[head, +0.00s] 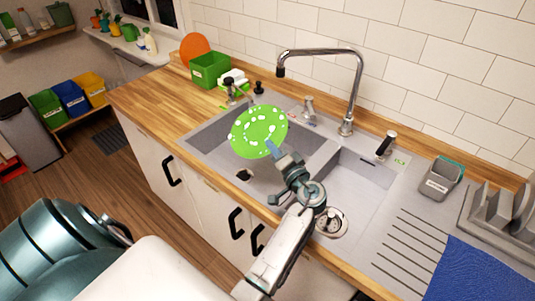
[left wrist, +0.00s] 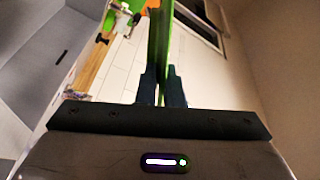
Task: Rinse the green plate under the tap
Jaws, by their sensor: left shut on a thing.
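The green plate (head: 258,131) has white spots or foam patches on its face. My left gripper (head: 272,148) is shut on its lower edge and holds it tilted over the left basin of the sink (head: 213,139). In the left wrist view the plate (left wrist: 160,50) shows edge-on between the two fingers (left wrist: 161,88). The chrome tap (head: 352,85) stands behind the sink. Its spout end (head: 281,71) is above and a little to the right of the plate in the picture, apart from it. No water stream shows. My right gripper is not in view.
A green box (head: 210,69) and an orange disc (head: 196,47) stand on the counter behind left. A grey caddy (head: 440,180), a dish rack (head: 497,208) and a blue cloth (head: 462,270) are at the right. A tap handle (head: 309,110) and a dispenser (head: 386,145) line the sink's back edge.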

